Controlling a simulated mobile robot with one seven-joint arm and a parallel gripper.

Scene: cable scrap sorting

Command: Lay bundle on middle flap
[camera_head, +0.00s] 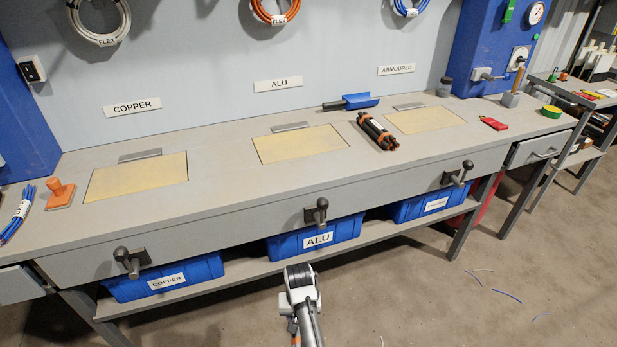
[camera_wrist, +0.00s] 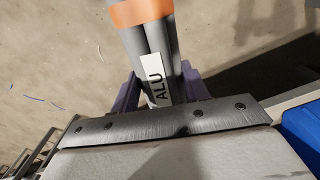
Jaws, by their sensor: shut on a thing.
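My gripper (camera_wrist: 155,92) is shut on a grey cable bundle (camera_wrist: 150,45) with an orange band and a white ALU tag. The purple-grey fingers stand on either side of the bundle near the tag. In the head view my gripper (camera_head: 300,281) is low at the bottom centre, in front of the bench and below its top; the bundle cannot be made out clearly there. The middle flap (camera_head: 300,144) is a bare yellow panel in the bench top, under the ALU wall sign (camera_head: 278,85). It lies well beyond my gripper.
The bench front has several dark handles, the middle one (camera_head: 316,213) between my gripper and the flap. A black cable bundle (camera_head: 378,131) lies right of the middle flap. The copper flap (camera_head: 137,177) and armoured flap (camera_head: 425,120) are bare. The blue ALU bin (camera_head: 285,247) sits below.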

